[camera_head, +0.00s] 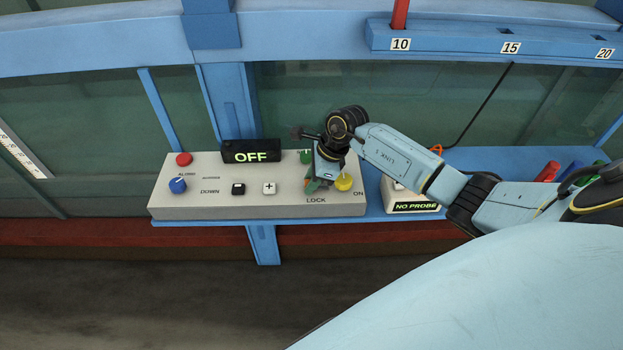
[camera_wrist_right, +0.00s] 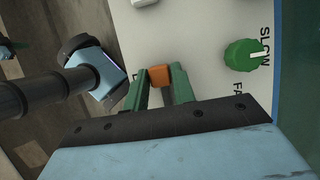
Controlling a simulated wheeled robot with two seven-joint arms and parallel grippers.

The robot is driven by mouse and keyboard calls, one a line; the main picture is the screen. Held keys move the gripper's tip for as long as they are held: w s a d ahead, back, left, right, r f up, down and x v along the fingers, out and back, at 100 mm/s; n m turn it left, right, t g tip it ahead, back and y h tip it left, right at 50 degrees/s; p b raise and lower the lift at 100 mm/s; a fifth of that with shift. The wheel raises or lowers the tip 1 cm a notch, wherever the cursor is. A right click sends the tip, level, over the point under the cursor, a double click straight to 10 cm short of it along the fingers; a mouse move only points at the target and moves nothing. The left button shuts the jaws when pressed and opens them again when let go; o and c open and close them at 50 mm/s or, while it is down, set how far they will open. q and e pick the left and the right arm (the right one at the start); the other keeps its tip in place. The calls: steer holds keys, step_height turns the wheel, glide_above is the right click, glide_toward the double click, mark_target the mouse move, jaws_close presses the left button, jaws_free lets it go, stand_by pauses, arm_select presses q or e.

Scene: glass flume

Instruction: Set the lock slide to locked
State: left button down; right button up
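The control panel (camera_head: 210,205) carries a LOCK label at its lower right. My right gripper (camera_head: 312,186) is over the panel just above this label, pointing down. In the right wrist view its two green fingers (camera_wrist_right: 163,82) stand on either side of a small orange block, the lock slide (camera_wrist_right: 160,76). They appear to touch it on both sides. The slide's track and its end marks are mostly hidden by the gripper, so its setting cannot be read.
A yellow knob (camera_head: 343,183) sits close right of the gripper. A green knob (camera_wrist_right: 245,55) is beside SLOW and FAST marks. A red button (camera_head: 184,159), blue knob (camera_head: 178,186) and OFF display (camera_head: 251,151) are at left. A NO PROBE box (camera_head: 415,207) stands right.

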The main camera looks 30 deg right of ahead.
jaws_close()
steer(key=shift+s+d+b, duration=0.15)
steer(key=shift+s+d, duration=0.2)
steer(key=shift+d, duration=0.2)
steer(key=shift+s+d+b, duration=0.15)
steer(key=shift+s+d, duration=0.15)
steer(key=shift+d, duration=0.25)
steer(key=shift+o, duration=2.3)
jaws_free()
steer(key=b+v, duration=0.1)
steer(key=v, duration=1.2)
steer(key=shift+r+b, duration=0.2)
steer(key=shift+b, duration=0.1)
